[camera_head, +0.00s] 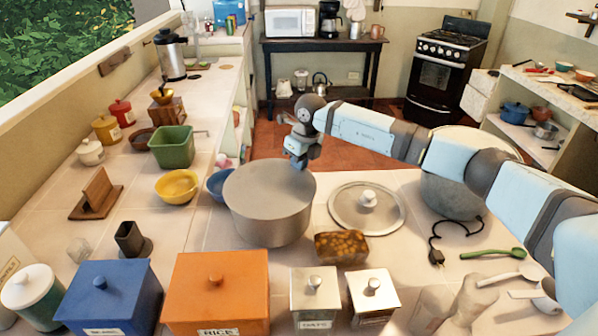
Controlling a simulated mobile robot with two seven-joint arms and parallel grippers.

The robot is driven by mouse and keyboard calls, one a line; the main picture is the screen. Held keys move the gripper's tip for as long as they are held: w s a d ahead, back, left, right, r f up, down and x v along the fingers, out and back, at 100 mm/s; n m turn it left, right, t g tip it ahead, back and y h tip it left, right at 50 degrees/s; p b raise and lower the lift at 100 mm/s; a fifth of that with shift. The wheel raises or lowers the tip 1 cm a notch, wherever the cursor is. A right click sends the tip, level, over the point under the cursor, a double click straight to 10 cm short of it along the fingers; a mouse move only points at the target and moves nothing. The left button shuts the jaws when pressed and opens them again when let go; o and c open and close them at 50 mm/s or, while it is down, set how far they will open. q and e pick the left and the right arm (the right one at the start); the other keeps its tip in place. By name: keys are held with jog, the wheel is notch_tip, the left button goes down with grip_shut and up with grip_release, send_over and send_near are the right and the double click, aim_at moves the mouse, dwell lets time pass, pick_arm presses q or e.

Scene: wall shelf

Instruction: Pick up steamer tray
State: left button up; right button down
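A large grey metal pot (268,222) stands on the tiled counter in the middle. My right gripper (299,164) points down at the pot's back right rim. The fingertips are small and dark, so I cannot tell whether they are open, or whether they touch the rim. My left gripper is not in view.
A round lid (366,206) lies right of the pot, with a brown loaf-like block (341,247) in front of it. A blue bowl (220,185) sits close on the pot's left. An orange canister (216,285) stands in front. A large grey pot (450,196) lies under my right arm.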

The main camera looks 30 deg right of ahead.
aim_at(298, 178)
jog(key=shift+f, duration=1.5)
jog(key=c, duration=1.4)
grip_release()
jog(key=shift+o, duration=0.2)
